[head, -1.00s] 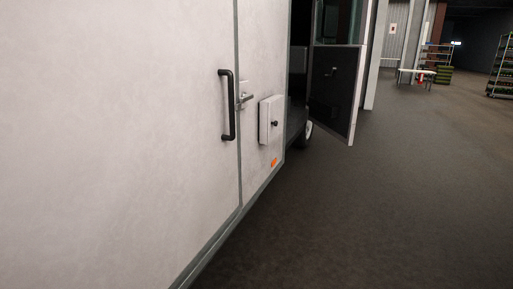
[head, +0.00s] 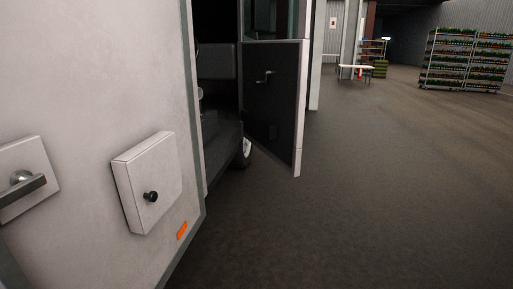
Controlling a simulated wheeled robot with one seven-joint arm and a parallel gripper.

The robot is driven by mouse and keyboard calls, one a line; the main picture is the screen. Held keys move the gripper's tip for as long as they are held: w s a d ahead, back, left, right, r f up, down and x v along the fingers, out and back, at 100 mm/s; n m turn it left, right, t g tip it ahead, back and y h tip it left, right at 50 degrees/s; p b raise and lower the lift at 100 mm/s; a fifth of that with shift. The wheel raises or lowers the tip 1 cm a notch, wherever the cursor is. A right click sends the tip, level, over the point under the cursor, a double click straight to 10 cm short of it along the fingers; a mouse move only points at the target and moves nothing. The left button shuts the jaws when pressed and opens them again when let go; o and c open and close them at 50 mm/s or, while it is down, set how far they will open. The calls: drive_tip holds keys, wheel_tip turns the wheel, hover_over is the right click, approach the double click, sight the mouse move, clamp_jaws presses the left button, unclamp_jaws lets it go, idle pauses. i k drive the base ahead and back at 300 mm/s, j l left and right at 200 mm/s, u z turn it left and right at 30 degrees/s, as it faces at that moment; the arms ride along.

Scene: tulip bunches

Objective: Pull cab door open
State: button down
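The cab door (head: 272,120) stands swung out from the vehicle, in the middle of the head view. Its dark inner side faces me, with a small inside handle (head: 264,78) on it and a pale edge on its right. The cab opening (head: 222,100) shows to the left of the door, dark inside. A front wheel (head: 245,150) shows partly below, between the opening and the door. My gripper is not in view.
The white vehicle side (head: 95,90) fills the left, with a lever handle (head: 22,183), a knobbed white box (head: 150,180) and an orange marker (head: 182,231). Open floor (head: 380,190) lies to the right. Plant racks (head: 465,60) and a small table (head: 355,67) stand far back.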

sight(273, 113)
drive_tip(key=i, duration=1.95)
